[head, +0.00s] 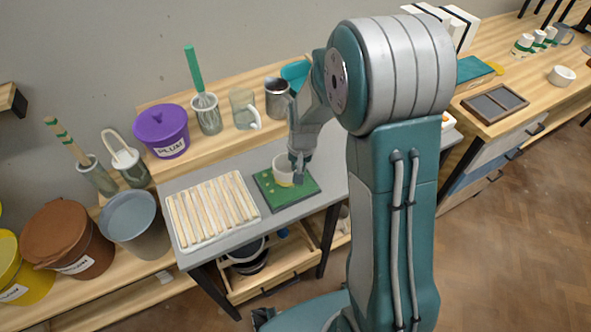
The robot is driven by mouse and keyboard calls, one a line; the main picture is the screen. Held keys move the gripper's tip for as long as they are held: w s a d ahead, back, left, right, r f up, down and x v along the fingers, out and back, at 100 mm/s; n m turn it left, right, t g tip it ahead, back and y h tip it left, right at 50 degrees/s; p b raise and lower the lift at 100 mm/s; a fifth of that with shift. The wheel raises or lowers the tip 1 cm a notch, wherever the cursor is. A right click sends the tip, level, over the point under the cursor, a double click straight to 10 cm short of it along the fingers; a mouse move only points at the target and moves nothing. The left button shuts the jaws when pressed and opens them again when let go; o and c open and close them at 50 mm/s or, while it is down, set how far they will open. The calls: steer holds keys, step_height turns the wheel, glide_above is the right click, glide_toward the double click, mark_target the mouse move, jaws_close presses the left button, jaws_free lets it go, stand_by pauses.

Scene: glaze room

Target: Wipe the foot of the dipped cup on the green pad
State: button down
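A whitish cup (283,171) is at the green pad (302,194), over its back left part. My gripper (298,176) points down at the cup's right side. The fingers are small and partly overlap the cup, so I cannot tell whether they are shut on it. I also cannot tell whether the cup's foot touches the pad. The pad lies on the grey table, with small light marks on its surface.
Below, a drawer (270,273) is open.

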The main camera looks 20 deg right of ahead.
steer(key=shift+d, duration=0.1)
steer(key=shift+w+d, duration=0.25)
steer(key=shift+d, duration=0.85)
steer(key=shift+a, duration=0.15)
steer(key=shift+s+a, duration=0.25)
steer(key=shift+a, duration=0.85)
steer(key=shift+a+f, duration=0.1)
steer(key=shift+s+a, duration=0.15)
steer(key=shift+a, duration=0.45)
steer(key=shift+s+a, duration=0.15)
steer(key=shift+a, duration=0.4)
